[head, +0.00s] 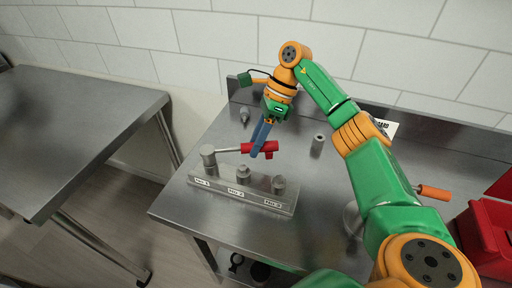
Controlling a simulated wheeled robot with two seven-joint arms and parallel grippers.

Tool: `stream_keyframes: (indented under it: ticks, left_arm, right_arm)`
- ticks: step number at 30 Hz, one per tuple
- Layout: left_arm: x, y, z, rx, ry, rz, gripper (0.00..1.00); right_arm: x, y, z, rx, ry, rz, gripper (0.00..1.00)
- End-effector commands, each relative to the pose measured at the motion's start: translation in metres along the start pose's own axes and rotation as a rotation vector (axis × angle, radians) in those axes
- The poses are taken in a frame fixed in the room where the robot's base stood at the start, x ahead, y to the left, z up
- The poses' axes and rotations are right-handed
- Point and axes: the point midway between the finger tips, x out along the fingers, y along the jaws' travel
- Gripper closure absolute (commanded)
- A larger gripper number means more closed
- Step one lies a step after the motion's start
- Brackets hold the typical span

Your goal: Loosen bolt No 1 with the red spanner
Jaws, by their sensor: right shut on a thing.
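A metal block (247,198) on the steel bench carries three bolts above white labels. Bolt No 1 (208,164) stands upright at its left end, taller than the other two bolts (243,174) and (278,185). My right gripper (261,146) points down and is shut on the red handle of the red spanner (270,147), behind the block. The spanner's grey shaft runs left to the top of bolt No 1. I cannot tell whether its head is around the bolt or only beside it. My left gripper is out of view.
The steel bench (190,211) has a metal cylinder (318,145) right of the spanner and a small metal part (244,115) behind. An orange-handled tool (433,192) and red container (485,238) are at right. Another steel table (70,125) stands left, across a gap.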

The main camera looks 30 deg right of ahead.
Motion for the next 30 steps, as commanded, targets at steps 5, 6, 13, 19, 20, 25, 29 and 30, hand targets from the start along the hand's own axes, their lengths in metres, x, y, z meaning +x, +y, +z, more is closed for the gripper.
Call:
stream_keyframes:
  ticks: [5,6,13,19,20,25,29,30]
  left_arm:
    - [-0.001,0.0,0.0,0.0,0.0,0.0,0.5]
    - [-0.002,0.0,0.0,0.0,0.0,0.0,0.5]
    - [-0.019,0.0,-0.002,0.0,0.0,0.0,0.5]
    - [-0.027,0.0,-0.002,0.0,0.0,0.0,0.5]
    - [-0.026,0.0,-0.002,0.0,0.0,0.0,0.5]
    - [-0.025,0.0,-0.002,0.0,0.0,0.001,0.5]
    - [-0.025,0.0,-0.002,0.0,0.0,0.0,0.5]
    - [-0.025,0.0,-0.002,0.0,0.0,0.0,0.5]
  right_arm:
    - [-0.001,0.0,0.001,0.0,-0.002,-0.001,1.0]
    - [-0.002,0.0,0.001,0.0,-0.002,-0.002,1.0]
    - [-0.016,0.004,0.007,0.001,-0.003,-0.002,1.0]
    - [-0.023,0.005,0.01,0.001,-0.002,-0.002,1.0]
    - [-0.023,0.005,0.01,0.002,-0.002,-0.002,1.0]
    - [-0.022,0.005,0.009,0.003,-0.002,-0.003,1.0]
    - [-0.019,0.015,0.007,0.077,-0.017,-0.038,1.0]
    - [-0.018,0.019,0.007,0.109,-0.025,-0.052,1.0]
